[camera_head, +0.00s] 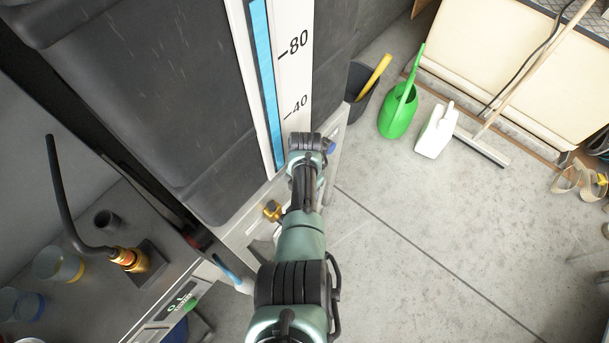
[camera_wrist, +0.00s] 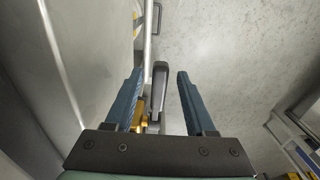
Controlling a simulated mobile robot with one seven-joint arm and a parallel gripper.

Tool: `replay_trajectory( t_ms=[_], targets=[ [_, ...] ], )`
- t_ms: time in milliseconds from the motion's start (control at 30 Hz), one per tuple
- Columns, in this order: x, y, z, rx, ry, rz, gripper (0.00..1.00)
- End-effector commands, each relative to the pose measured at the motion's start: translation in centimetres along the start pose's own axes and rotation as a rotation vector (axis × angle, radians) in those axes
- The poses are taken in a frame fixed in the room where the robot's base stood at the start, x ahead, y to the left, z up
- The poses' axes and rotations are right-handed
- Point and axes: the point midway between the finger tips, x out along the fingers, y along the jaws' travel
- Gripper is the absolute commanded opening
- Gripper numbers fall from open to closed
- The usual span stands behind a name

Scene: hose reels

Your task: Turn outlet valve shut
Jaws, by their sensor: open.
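The outlet valve shows in the wrist view as a dark grey lever (camera_wrist: 160,78) with a brass body (camera_wrist: 139,113) at its lower left. My gripper (camera_wrist: 160,72) is open, with one blue finger on each side of the lever. I see gaps between the lever and both fingers, wider on the right. In the head view my arm reaches to the tank's lower edge and hides the lever. A brass fitting (camera_head: 272,210) shows just left of my arm there; I cannot tell whether it is part of the same valve.
The dark tank (camera_head: 160,90) with a blue level gauge (camera_head: 265,80) stands left of my arm. A bench (camera_head: 150,300) with a brass tap (camera_head: 128,259) is at lower left. A green watering can (camera_head: 398,112), a white jug (camera_head: 435,133) and a broom (camera_head: 484,147) stand beyond clear floor.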

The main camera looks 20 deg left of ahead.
Motion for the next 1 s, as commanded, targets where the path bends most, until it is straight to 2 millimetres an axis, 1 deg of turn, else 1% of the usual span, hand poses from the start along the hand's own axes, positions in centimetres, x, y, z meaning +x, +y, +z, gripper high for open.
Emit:
replay_trajectory(
  t_ms=[33,100,300,400,600,1000],
  targets=[
    [-1.7,0.0,0.0,0.000,-0.002,0.002,0.55],
    [-3.0,-0.1,0.0,0.000,-0.001,0.001,0.55],
    [-5.9,-0.1,0.0,0.000,-0.001,0.000,0.55],
    [-6.8,-0.1,0.0,-0.001,0.000,-0.001,0.55],
    [-7.5,-0.1,-0.1,-0.001,0.001,-0.002,0.55],
    [-7.5,-0.1,-0.1,-0.001,0.001,-0.002,0.55]
  ],
)
